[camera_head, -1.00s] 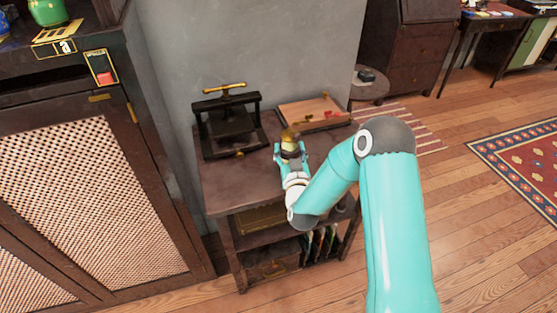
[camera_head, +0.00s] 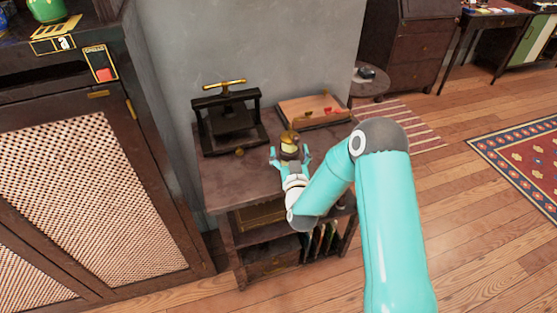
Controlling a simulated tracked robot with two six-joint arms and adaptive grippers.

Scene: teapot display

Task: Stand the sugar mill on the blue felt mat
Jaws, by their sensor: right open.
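A small mill with a brass top and a pale band (camera_head: 289,145), which looks like the sugar mill, stands upright on the dark side table (camera_head: 225,185). My right gripper (camera_head: 290,157) is open, with one finger on each side of the mill's lower part. That lower part is partly hidden by the gripper, and I cannot tell whether the fingers touch it. I cannot make out a blue felt mat in this view. My left gripper is not in view.
A black press (camera_head: 229,120) with a brass handle stands behind the mill to the left. A shallow wooden tray (camera_head: 308,111) lies behind it to the right. A tall cabinet (camera_head: 85,170) fills the left side. The tabletop's front left is clear.

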